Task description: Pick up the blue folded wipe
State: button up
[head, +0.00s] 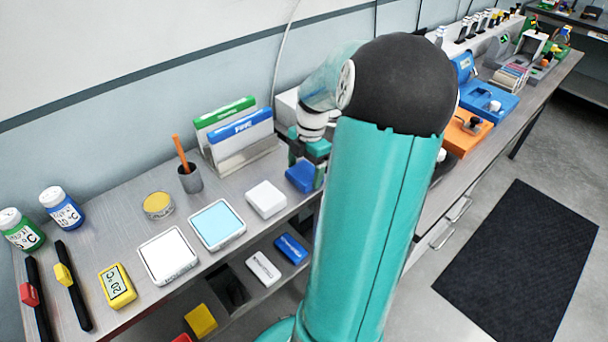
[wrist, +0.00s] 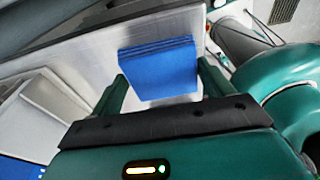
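The blue folded wipe (wrist: 160,70) lies on the bench between the two fingers of my gripper (wrist: 162,84) in the wrist view. The fingers are spread, with one on each side of the wipe; a gap shows on the left, and the right finger is close to its edge. In the head view the blue wipe (head: 301,177) is partly hidden by my gripper (head: 306,158), which is low over it near the bench's front edge. A white folded wipe (head: 266,199) lies to its left.
A file rack (head: 245,155) with green and blue folders stands behind and to the left. A light-blue tray (head: 217,224) and a white tray (head: 168,256) lie farther left. A lower shelf (head: 240,295) holds small boxes. My arm hides the bench to the right.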

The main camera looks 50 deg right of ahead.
jog(key=c, duration=0.3)
jog(key=shift+c, duration=0.2)
jog(key=shift+r, duration=0.1)
jog(key=shift+r, duration=0.6)
jog(key=s+a+r, duration=0.2)
jog(key=s+r, duration=0.9)
jog(key=s, duration=0.3)
jog(key=shift+r, duration=0.3)
